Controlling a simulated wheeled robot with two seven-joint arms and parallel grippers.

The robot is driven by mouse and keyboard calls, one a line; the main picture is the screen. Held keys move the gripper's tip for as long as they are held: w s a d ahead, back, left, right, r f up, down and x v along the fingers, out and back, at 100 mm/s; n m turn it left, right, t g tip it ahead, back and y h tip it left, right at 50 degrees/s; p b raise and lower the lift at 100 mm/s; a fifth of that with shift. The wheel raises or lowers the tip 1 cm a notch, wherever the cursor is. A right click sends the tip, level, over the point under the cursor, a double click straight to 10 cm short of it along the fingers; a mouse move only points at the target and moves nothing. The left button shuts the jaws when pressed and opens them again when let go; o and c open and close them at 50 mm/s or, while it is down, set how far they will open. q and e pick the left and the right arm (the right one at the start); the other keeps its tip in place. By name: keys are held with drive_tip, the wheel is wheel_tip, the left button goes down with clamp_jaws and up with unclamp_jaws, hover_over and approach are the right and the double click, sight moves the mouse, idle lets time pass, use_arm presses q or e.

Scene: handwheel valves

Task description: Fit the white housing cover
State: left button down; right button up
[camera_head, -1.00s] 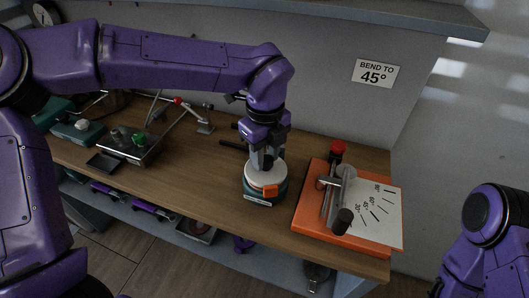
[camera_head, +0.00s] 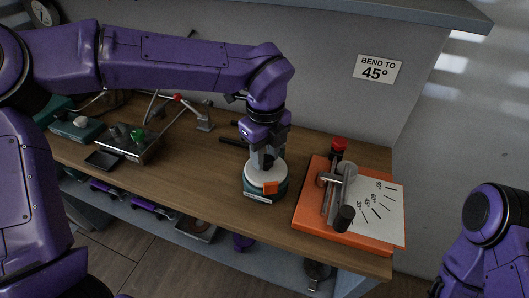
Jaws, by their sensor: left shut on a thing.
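The white housing cover (camera_head: 258,179) is a round white disc with an orange block (camera_head: 270,187) at its front edge. It sits on or right at the top of a round teal housing (camera_head: 262,199) with a pale label on its front. My left gripper (camera_head: 264,163) points straight down over the cover and is shut on it; the gripper hides the cover's middle and back. I cannot tell whether the cover is fully seated. My right arm shows only in part at the lower right, and its gripper is out of the picture.
At the left are a metal tray (camera_head: 140,150) and a teal block (camera_head: 78,130). Bare wooden bench (camera_head: 205,190) lies left of the housing.

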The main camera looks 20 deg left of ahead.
use_arm(q)
drive_tip(key=shift+f, duration=0.1)
drive_tip(key=c, duration=0.7)
unclamp_jaws()
drive_tip(key=shift+r+p, duration=1.9)
drive_tip(key=shift+r, duration=0.65)
drive_tip(key=shift+r, duration=0.1)
wheel_tip(320, 180, up, 10)
drive_tip(key=shift+r+b, duration=0.2)
drive_tip(key=shift+b, duration=0.4)
